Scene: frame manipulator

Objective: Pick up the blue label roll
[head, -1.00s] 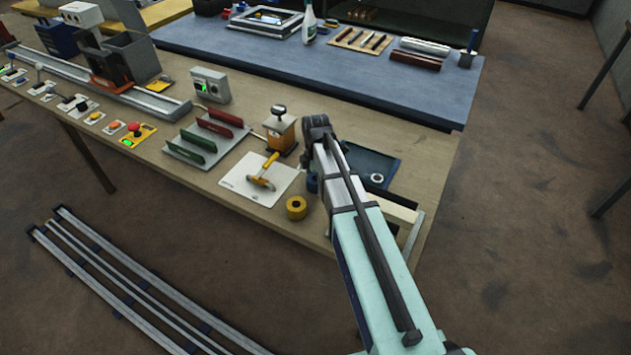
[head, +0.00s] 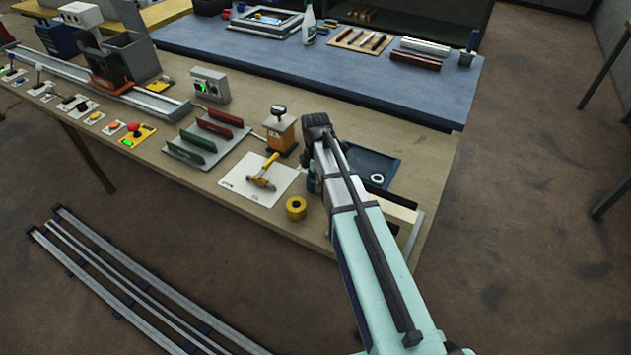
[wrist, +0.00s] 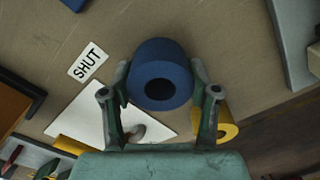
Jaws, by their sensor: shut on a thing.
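The blue label roll (wrist: 177,57) is a short blue cylinder with a dark centre hole, in the middle of the wrist view. My gripper (wrist: 160,82) has one finger on each side of the roll and is shut on it. In the head view, a small part of the blue roll (head: 312,184) shows at the left edge of my arm, which hides the rest and the fingers. I cannot tell whether the roll touches the bench or hangs just above it.
A yellow roll (head: 296,208) stands near the front edge of the wooden bench (head: 222,199). A white board with a yellow-handled tool (head: 263,180) lies to the left. A dark blue tray (head: 368,165) is to the right, behind my arm.

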